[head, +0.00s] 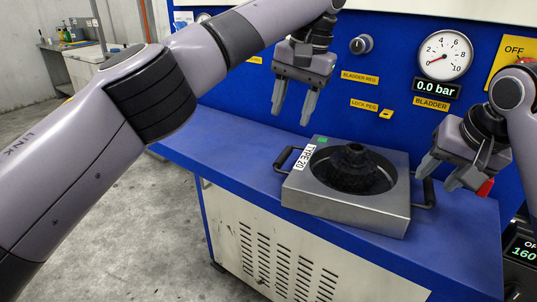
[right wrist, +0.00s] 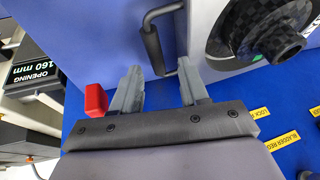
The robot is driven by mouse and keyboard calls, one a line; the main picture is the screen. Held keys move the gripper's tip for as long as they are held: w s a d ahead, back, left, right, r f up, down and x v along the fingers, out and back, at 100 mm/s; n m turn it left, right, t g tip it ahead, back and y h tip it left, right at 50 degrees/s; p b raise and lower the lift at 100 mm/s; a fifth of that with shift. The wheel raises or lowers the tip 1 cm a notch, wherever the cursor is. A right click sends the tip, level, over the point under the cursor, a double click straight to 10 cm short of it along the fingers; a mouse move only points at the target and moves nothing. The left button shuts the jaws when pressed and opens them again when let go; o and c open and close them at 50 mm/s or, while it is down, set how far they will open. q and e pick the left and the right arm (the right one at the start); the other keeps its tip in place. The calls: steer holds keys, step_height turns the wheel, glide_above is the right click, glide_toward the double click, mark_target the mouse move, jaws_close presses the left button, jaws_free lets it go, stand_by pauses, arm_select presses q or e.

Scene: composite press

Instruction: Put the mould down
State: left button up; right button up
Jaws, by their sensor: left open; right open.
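The mould (head: 345,215) is a square grey metal block with a round cavity, a "TYPE 20" label and a black handle on each side. It rests flat on the blue bench of the press. A black part (head: 352,168) with a raised hub sits in its cavity. My left gripper (head: 293,115) is open and empty above the mould's back left. My right gripper (head: 440,178) is open beside the right handle (head: 427,193). In the right wrist view the open fingers (right wrist: 158,88) are near the handle (right wrist: 152,45), which does not look gripped.
The blue press panel (head: 330,95) stands right behind the mould, with a gauge (head: 445,55), knob (head: 361,44) and lock peg (head: 386,114). A red piece (right wrist: 95,100) is beside my right fingers. The blue bench (head: 225,150) is clear left of the mould.

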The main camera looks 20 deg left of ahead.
steer(key=v, duration=0.8)
steer(key=shift+r, duration=0.35)
steer(key=shift+s, duration=0.15)
steer(key=shift+s+d, duration=0.1)
